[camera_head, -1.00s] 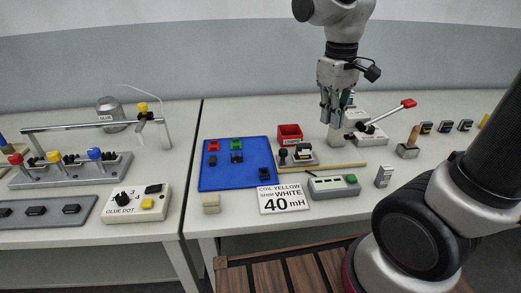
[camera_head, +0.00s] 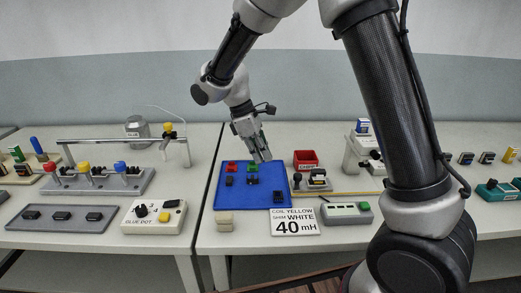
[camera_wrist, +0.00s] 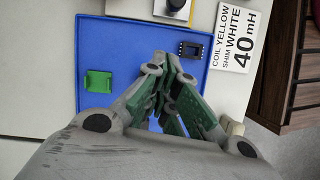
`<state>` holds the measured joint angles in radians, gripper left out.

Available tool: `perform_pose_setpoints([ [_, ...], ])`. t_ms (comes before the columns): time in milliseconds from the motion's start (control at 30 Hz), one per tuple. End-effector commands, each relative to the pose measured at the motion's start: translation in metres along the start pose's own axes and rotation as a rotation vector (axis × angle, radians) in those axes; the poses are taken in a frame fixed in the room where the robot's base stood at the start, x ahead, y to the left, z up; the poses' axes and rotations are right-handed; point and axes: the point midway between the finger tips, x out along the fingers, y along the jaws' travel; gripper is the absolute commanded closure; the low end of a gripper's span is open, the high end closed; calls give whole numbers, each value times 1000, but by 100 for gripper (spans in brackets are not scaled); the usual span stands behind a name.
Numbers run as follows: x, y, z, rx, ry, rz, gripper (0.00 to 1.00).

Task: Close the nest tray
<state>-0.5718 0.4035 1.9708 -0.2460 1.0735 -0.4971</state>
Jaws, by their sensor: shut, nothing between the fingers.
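A small grey fixture (camera_head: 318,183) with a black knob (camera_head: 297,177) at its left stands right of the blue mat; it may be the nest tray. A part sits on it, and I cannot tell how far any tray stands out. A piece of a grey fixture (camera_wrist: 172,12) shows at the top edge of the wrist view, mostly cut off. My gripper (camera_head: 262,157) is shut and empty over the back right of the blue mat, left of the fixture and apart from it. Its fingers (camera_wrist: 165,68) come together in the wrist view.
The blue mat (camera_head: 225,200) holds red, green and black parts. A red bin (camera_head: 305,158) stands behind the fixture. A yellow rod (camera_head: 350,194), a sign card (camera_head: 294,222) and a grey box with a green button (camera_head: 347,213) lie to the front and right.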

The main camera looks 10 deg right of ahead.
Motion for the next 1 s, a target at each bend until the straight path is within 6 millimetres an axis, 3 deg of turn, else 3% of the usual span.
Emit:
perform_pose_setpoints([
  [267,60,-1,1,1,-3,-3,100],
  [533,70,0,33,3,1,-1,100],
  [1000,72,0,38,2,1,-1,100],
])
